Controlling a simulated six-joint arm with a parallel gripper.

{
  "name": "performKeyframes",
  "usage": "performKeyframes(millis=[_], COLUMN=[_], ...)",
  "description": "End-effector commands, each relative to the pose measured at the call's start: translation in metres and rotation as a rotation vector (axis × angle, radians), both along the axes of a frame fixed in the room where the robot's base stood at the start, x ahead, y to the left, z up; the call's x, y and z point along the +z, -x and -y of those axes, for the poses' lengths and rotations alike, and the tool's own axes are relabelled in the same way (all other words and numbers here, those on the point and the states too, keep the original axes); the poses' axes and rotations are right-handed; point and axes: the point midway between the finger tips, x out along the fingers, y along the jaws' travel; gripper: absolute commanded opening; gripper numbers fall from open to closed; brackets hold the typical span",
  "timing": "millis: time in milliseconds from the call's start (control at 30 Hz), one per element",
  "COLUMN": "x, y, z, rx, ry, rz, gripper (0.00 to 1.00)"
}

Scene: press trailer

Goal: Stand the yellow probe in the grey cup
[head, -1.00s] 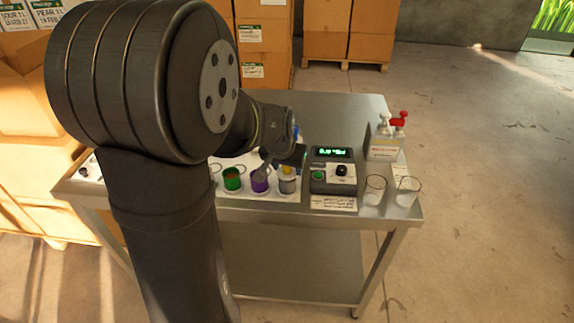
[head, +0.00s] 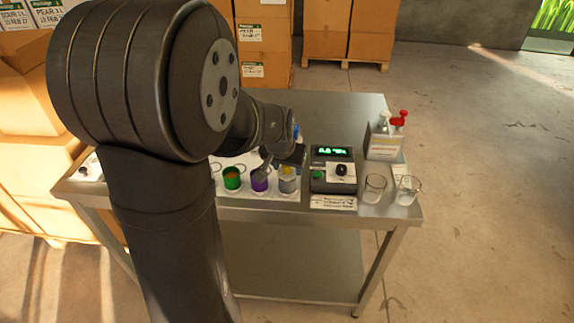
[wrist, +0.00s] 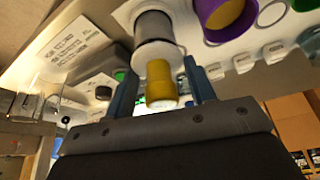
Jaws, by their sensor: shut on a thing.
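The yellow probe (wrist: 160,80) is between my gripper's (wrist: 160,88) two blue-grey fingers in the wrist view, and my gripper is shut on it. The grey cup (wrist: 153,27) lies just past the probe, with its pale rim behind the yellow. In the head view the yellow probe (head: 288,169) shows at the mouth of the grey cup (head: 288,186), at the right end of the cup row. The probe's lower end is hidden, so I cannot tell how deep it sits.
A purple cup (head: 260,182) and a green cup (head: 232,179) stand left of the grey one. A meter with a lit display (head: 332,172) stands close on its right.

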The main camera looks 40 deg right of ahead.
Motion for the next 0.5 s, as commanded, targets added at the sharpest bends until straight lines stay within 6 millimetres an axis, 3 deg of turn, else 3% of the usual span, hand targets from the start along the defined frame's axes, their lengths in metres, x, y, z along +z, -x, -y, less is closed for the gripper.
performKeyframes(millis=[500], x=[-0.0105], y=[0.0], z=[0.0001], rx=[0.0], ry=[0.0], rz=[0.0], gripper=[0.26])
